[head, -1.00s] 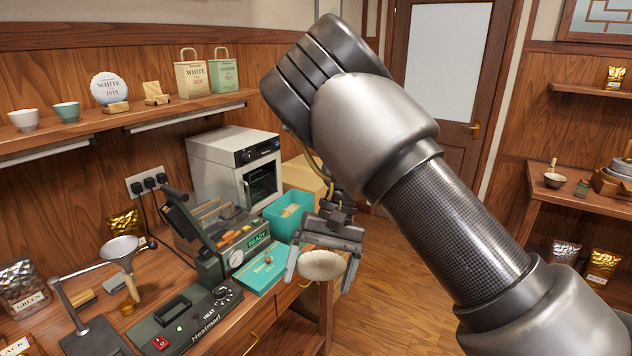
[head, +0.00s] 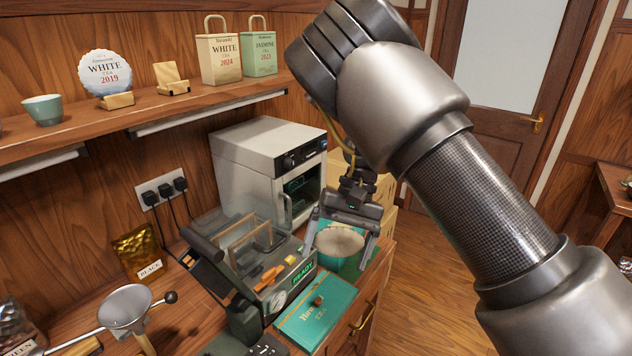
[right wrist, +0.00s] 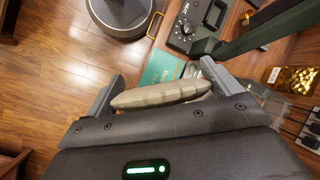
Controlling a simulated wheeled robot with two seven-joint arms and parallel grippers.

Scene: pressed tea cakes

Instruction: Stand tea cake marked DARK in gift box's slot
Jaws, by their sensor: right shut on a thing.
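My right gripper (head: 337,254) is shut on a round, pale tea cake (head: 340,239), one finger at each side of its rim. No DARK mark can be read on it. In the right wrist view the tea cake (right wrist: 160,94) shows nearly edge-on between the fingers. In the head view the open teal gift box (head: 352,268) lies behind and below the gripper, mostly covered by it; its slot cannot be seen. I cannot tell the height of the cake above the box. My left gripper is not in view.
A teal lid with lettering (head: 316,308) lies at the bench's front edge with a small brown knob-like thing on it. The heat press (head: 262,275) stands left of it. A white oven (head: 265,165) stands behind. Open floor (head: 440,260) lies to the right.

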